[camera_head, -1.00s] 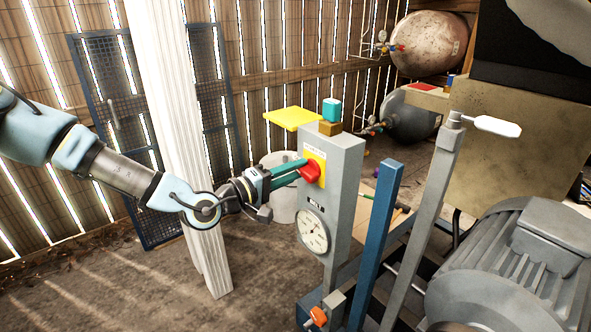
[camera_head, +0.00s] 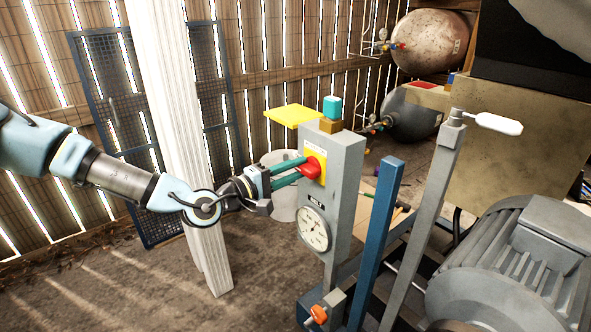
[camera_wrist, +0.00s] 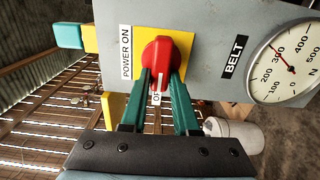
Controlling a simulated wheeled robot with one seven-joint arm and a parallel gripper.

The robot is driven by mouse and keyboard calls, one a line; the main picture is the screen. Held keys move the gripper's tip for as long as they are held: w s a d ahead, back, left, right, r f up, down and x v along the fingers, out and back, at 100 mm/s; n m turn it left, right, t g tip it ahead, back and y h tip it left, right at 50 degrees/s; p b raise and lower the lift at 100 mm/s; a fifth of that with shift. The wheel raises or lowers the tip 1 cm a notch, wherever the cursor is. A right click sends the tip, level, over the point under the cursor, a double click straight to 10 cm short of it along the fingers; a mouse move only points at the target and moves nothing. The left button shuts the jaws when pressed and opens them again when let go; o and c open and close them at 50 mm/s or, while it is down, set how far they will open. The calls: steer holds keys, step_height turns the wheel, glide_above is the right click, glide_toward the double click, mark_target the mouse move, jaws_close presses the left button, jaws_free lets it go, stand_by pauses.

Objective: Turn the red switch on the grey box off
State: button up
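The grey box (camera_head: 343,185) stands upright with a yellow plate (camera_head: 318,153) on its face. The red switch (camera_head: 310,168) sits on that plate; in the wrist view the switch (camera_wrist: 162,55) is large. A "POWER ON" label (camera_wrist: 126,52) lies to its left there, and a partly hidden label starting with "O" (camera_wrist: 157,98) shows between the fingers. My gripper (camera_head: 300,169) has its two teal fingers apart, tips at either side of the switch's near end. The wrist view shows the fingers (camera_wrist: 161,76) straddling it; whether they touch it is unclear.
A white post (camera_head: 178,130) stands behind my arm. A blue post (camera_head: 377,240) and a motor (camera_head: 510,265) are right.

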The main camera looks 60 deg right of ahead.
steer(key=o, duration=0.4)
steer(key=b+v, duration=0.1)
steer(key=v, duration=0.9)
steer(key=shift+a+b, duration=0.3)
steer(key=shift+a, duration=0.1)
steer(key=shift+w, duration=0.1)
